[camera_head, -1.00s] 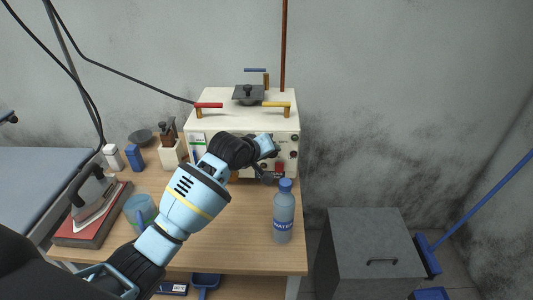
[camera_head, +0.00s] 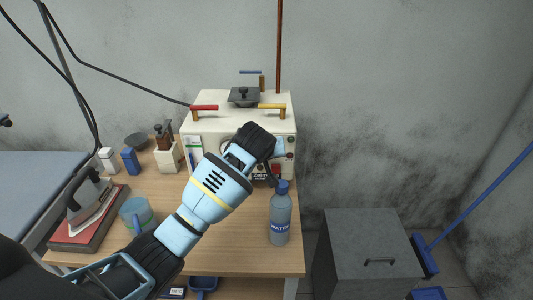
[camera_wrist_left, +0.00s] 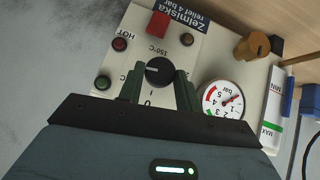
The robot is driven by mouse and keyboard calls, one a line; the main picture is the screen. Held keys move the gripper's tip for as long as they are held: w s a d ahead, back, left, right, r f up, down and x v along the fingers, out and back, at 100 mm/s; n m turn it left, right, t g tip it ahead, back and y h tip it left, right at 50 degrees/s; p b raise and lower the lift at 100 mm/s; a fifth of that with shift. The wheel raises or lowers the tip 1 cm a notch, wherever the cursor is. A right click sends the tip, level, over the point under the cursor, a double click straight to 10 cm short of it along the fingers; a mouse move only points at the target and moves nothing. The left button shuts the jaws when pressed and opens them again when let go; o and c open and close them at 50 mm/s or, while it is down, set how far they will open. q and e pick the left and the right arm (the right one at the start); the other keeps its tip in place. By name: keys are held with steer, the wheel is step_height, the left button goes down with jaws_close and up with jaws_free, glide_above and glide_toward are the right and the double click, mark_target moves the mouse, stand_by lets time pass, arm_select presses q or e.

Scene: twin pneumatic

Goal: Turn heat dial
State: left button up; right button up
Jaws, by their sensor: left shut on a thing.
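The heat dial (camera_wrist_left: 159,71) is a round black knob with a white pointer line, on a white panel marked 150°C and 0, in the left wrist view. Its pointer line points to the left of that view. My left gripper (camera_wrist_left: 160,80) has a dark green finger on each side of the dial and is shut on it. In the head view my left arm reaches across the front of the white machine (camera_head: 204,124) and hides the dial. My right gripper is not in view.
A pressure gauge (camera_wrist_left: 222,101) sits beside the dial; a red switch (camera_wrist_left: 158,25) and small lamps are close by. A water bottle (camera_head: 280,215) stands in front of the machine, near my arm. A mug (camera_head: 137,214) and an iron (camera_head: 90,196) are at left.

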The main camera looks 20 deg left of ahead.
arm_select(q)
steer(key=o, duration=0.9)
steer(key=shift+o, duration=0.2)
steer(key=v, duration=0.7)
steer(key=shift+s+r, duration=0.3)
steer(key=shift+s, duration=0.05)
steer(key=shift+d+f, duration=0.1)
